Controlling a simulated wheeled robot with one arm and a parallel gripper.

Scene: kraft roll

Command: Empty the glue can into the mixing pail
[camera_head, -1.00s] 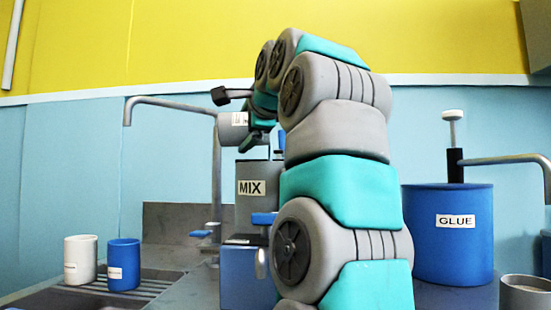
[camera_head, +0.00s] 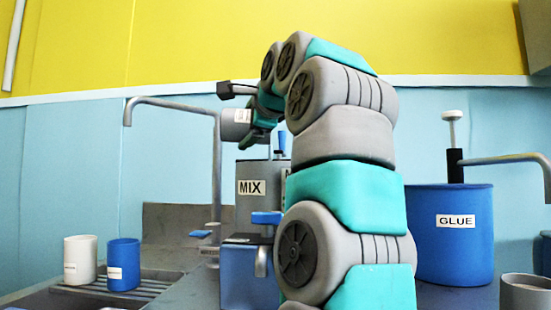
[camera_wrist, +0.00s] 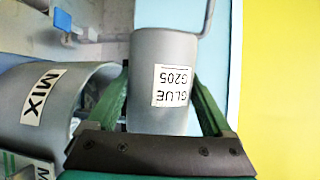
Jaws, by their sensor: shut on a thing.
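The glue can (camera_wrist: 165,60) is grey, with a white label reading GLUE G205 that stands upside down in the wrist view. My gripper (camera_wrist: 160,110) is shut on it, one green finger on each side. In the head view the can (camera_head: 236,122) is tipped over on its side, above the left part of the mixing pail. The mixing pail (camera_head: 250,210) is grey with a MIX label; its rim and wall also show at the left of the wrist view (camera_wrist: 70,85). I cannot see inside the pail or any glue flowing.
A large blue GLUE drum (camera_head: 450,250) with a pump stands at right, and a grey container (camera_head: 525,293) at the lower right edge. A white cup (camera_head: 80,260) and a blue cup (camera_head: 123,265) stand on a rack at left. A tall grey tap (camera_head: 217,170) rises close to the can.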

